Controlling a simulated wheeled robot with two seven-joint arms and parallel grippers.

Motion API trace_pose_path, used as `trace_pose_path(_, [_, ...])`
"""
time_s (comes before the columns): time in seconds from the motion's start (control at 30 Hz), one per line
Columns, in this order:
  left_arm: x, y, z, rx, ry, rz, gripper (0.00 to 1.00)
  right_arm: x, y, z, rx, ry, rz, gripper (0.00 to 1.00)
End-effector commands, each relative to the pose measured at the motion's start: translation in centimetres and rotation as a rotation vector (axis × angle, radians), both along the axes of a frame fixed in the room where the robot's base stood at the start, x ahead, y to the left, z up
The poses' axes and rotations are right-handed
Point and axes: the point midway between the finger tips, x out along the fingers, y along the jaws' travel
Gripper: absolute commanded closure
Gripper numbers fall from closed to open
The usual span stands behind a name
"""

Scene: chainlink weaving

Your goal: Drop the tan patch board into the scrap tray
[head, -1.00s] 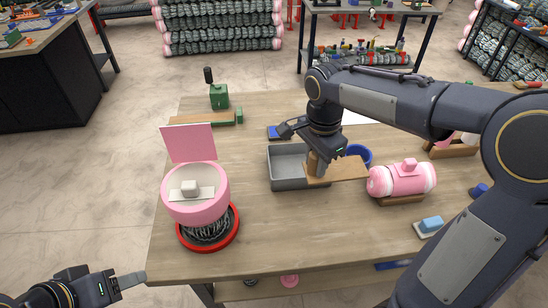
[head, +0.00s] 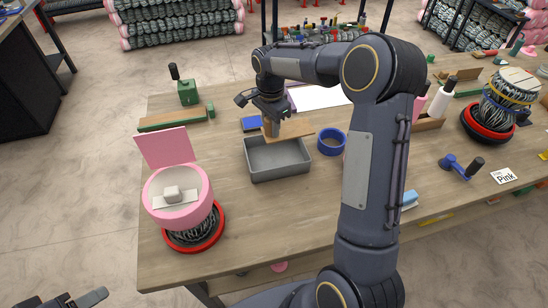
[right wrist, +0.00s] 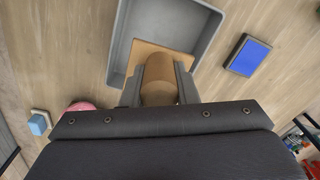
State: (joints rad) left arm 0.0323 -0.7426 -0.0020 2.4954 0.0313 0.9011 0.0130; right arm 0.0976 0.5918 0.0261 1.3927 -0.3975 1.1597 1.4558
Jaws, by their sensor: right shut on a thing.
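The tan patch board (head: 299,128) is a flat wooden plate with a round wooden handle. My right gripper (head: 272,126) is shut on the handle. The board is at the back edge of the grey scrap tray (head: 282,174), apparently over its rim. In the right wrist view, the board (right wrist: 140,54) overlaps the inside of the tray (right wrist: 117,40), and the handle (right wrist: 159,80) sits between the fingers. The tray looks empty where it shows. My left gripper (head: 88,299) shows only partly at the bottom left; its opening is unclear.
A blue tape ring (head: 331,142) stands right of the tray. A blue pad (head: 252,123) lies behind it. A pink lidded container (head: 178,192) on a red ring is at the left. The table in front of the tray is clear.

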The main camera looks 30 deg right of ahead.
Motion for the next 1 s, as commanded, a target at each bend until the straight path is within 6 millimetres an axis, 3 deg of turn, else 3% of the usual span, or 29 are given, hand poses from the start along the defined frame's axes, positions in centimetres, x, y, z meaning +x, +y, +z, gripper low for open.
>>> trace_pose_path(0.03, [0.0, 0.0, -1.1, 0.0, 0.001, 0.0, 0.48, 0.0, 0.0, -1.2, 0.0, 0.001, 0.0, 0.98])
trace_pose_path(0.13, [0.0, 0.0, -1.6, 0.0, 0.001, 0.0, 0.48, 0.0, 0.0, -2.0, -0.001, 0.001, 0.001, 0.98])
trace_pose_path(0.47, [0.0, 0.0, -1.7, 0.0, 0.001, 0.0, 0.48, 0.0, 0.0, -2.2, -0.001, 0.0, 0.001, 0.98])
trace_pose_path(0.5, [0.0, 0.0, -1.7, 0.0, 0.001, 0.0, 0.48, 0.0, 0.0, -2.2, -0.001, 0.0, 0.001, 0.69])
trace_pose_path(0.67, [0.0, 0.0, -1.7, 0.0, 0.001, 0.0, 0.48, 0.0, 0.0, -2.2, -0.001, 0.0, 0.0, 0.48])
trace_pose_path(1.0, [0.0, 0.0, -1.8, 0.0, 0.001, 0.0, 0.48, 0.0, 0.0, -1.8, -0.001, -0.002, 0.0, 0.48])
